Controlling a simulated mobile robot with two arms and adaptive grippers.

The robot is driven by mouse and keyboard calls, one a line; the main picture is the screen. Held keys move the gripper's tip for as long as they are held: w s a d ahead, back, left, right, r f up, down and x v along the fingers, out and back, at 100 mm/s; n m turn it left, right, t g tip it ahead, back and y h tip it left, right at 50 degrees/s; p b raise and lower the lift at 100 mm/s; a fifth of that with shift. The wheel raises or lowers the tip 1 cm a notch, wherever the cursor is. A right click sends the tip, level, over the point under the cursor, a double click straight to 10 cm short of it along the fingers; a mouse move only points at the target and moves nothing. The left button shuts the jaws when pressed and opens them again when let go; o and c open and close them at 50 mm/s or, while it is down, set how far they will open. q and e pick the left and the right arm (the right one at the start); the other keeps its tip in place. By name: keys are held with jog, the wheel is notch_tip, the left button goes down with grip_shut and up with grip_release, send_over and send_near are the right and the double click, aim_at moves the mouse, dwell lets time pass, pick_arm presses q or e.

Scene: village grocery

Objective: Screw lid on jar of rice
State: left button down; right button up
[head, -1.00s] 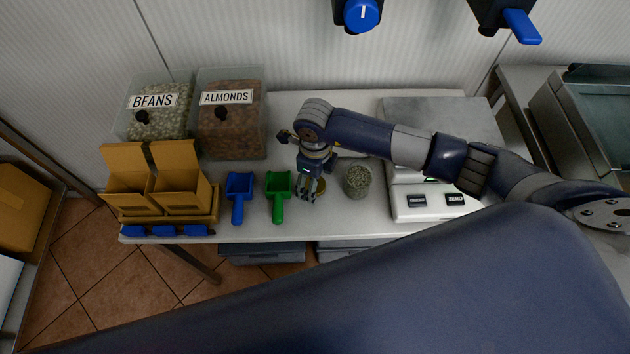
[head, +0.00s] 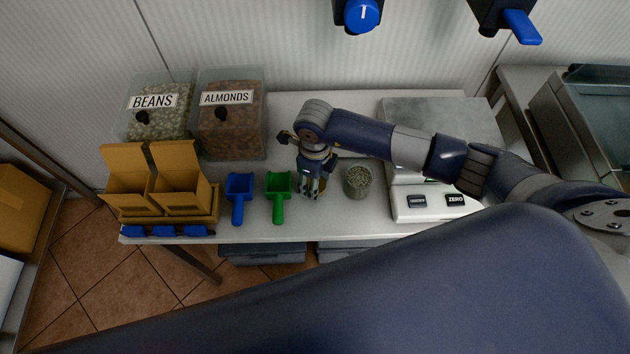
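The open jar (head: 357,183) stands upright on the white table, with grainy greenish-grey contents at its top. My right gripper (head: 311,194) points down at the tabletop just left of the jar, apart from it. A small gold-coloured edge, probably the lid (head: 323,187), shows beside its fingers; most of it is hidden by the gripper. I cannot tell whether the fingers are closed on it. My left gripper is not in view.
A blue scoop (head: 239,196) and a green scoop (head: 279,196) lie left of my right gripper. The scale (head: 430,207) stands right of the jar. Bins of beans (head: 155,120) and almonds (head: 231,135) stand at the back left, behind small cardboard boxes (head: 180,198).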

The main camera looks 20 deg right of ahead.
jog(key=shift+r, duration=0.55)
notch_tip(320, 180, up, 2)
jog(key=shift+r+b, duration=0.15)
jog(key=shift+b, duration=0.6)
jog(key=s+a+b, duration=0.1)
jog(key=s+a, duration=0.3)
jog(key=s, duration=0.3)
jog(key=s+a+r+b, duration=0.1)
jog(key=s+a+b, duration=0.1)
jog(key=s+a, duration=0.2)
jog(key=s, duration=0.3)
jog(key=shift+r, duration=0.25)
jog(key=w+d+r+n, duration=0.3)
jog(key=d+r+n, duration=0.3)
jog(key=n, duration=0.7)
jog(key=w+d+r+n, duration=0.2)
jog(key=d+r+n, duration=0.5)
jog(key=n, duration=0.6)
jog(key=shift+w+d+r, duration=0.3)
jog(key=shift+w+r, duration=0.1)
jog(key=shift+r, duration=0.35)
